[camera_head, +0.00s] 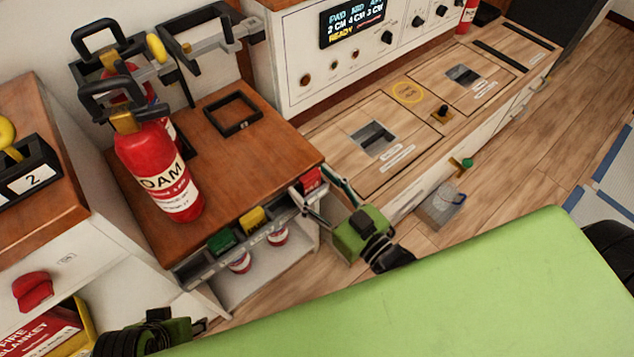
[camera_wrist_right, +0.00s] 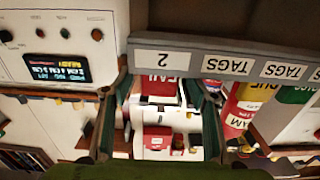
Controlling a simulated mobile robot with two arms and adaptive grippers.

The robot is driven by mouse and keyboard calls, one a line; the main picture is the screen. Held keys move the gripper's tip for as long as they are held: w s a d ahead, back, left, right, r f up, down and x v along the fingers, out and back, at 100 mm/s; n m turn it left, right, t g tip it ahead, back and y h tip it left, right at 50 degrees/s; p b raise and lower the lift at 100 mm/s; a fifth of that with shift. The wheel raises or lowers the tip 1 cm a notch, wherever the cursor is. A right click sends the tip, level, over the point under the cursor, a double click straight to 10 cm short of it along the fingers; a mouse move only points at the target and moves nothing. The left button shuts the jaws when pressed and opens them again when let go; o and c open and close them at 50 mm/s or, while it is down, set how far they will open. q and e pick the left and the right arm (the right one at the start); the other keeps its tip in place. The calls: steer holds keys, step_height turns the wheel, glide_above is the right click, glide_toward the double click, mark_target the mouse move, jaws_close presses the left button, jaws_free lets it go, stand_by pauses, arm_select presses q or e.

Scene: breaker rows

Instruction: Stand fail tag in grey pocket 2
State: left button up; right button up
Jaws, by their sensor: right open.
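The red fail tag (camera_head: 312,179) stands at the right end of the grey rail on the wooden-topped cabinet's front. In the right wrist view, which is upside down, the fail tag (camera_wrist_right: 160,87) stands upright at the grey pocket labelled 2 (camera_wrist_right: 163,61). Its lower edge is hidden behind the pocket's front. My right gripper (camera_head: 312,187) is open, with one finger on each side of the tag; the fingers (camera_wrist_right: 160,92) look apart from it. My left gripper (camera_head: 165,332) is partly in view at the bottom left; its fingers are not clear.
Green (camera_head: 222,242) and yellow (camera_head: 253,218) tags stand in the rail's other pockets. A red extinguisher (camera_head: 160,170) and a black square frame (camera_head: 233,113) are on the cabinet top. A counter with a display panel (camera_head: 352,22) is at the right.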

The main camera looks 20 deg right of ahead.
steer(key=v, duration=1.2)
stand_by(0.3)
